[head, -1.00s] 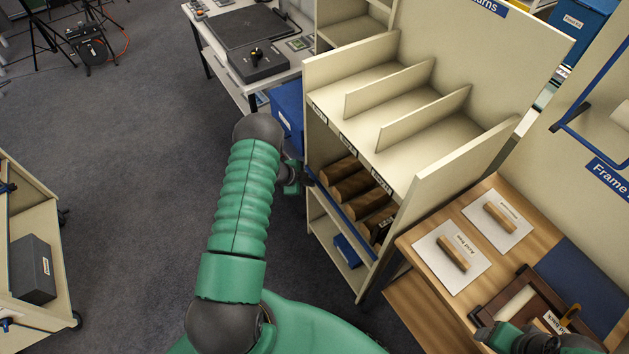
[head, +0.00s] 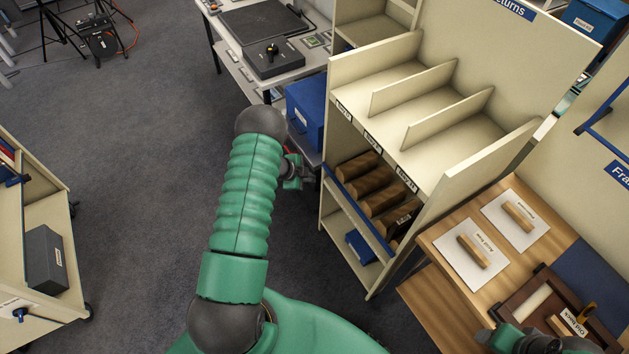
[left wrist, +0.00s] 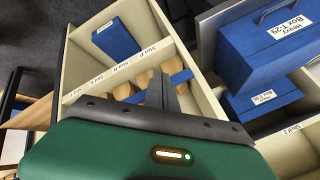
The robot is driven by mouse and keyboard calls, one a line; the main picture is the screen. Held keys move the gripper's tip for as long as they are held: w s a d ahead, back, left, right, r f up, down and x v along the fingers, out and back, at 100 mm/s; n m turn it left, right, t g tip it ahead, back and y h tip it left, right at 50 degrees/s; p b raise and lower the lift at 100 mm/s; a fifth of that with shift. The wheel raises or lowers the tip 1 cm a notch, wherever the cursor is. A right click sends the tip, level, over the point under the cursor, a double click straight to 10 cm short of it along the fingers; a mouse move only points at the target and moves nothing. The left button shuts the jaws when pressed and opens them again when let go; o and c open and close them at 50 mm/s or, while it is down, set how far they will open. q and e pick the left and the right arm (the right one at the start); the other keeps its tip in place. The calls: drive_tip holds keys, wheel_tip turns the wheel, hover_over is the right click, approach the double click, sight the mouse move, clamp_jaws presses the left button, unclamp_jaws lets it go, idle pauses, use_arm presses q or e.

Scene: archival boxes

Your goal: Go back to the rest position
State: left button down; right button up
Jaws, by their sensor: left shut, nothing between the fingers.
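My left arm reaches forward through the middle of the head view. My left gripper (head: 300,172) is at the end of it, beside the left side of the cream returns shelf (head: 345,120). In the left wrist view its fingers (left wrist: 160,88) are shut and empty, in front of the shelf's lower compartments. Part of my right arm shows at the bottom right edge, over the wooden table (head: 455,240); its fingers cannot be made out.
Brown rolls (head: 375,190) lie in the shelf behind a blue bar. A blue box (head: 305,112) stands left of the shelf. A cream cart (head: 50,215) with a dark box stands at the left. Grey floor (head: 150,140) between them is clear. A dark frame (head: 525,290) lies on the wooden table.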

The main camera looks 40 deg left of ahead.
use_arm(q)
wheel_tip(320, 180, up, 6)
drive_tip(key=s+a+f, duration=0.1)
drive_tip(key=s+a, duration=0.1)
drive_tip(key=a, duration=0.1)
drive_tip(key=w+d+r+n+y+p, duration=0.1)
drive_tip(key=w+d+r+n+y, duration=0.15)
drive_tip(key=r, duration=0.45)
drive_tip(key=w+d+r+n+y+p, duration=0.1)
drive_tip(key=w+d+r+n, duration=0.2)
drive_tip(key=r, duration=0.4)
drive_tip(key=s+d+r+n+g+h, duration=0.1)
drive_tip(key=s+d+r+n+g, duration=0.1)
drive_tip(key=s+d, duration=0.8)
drive_tip(key=s+d+r+n+g+h+p, duration=0.1)
drive_tip(key=s+d+r+n, duration=0.3)
drive_tip(key=s+d, duration=0.7)
drive_tip(key=shift+d+r+g, duration=0.8)
drive_tip(key=shift+d+r, duration=0.25)
drive_tip(key=shift+d, duration=0.4)
use_arm(e)
drive_tip(key=shift+w+d+r, duration=0.2)
drive_tip(key=shift+r, duration=0.6)
drive_tip(key=shift+w+d+r, duration=0.2)
drive_tip(key=shift+r, duration=0.55)
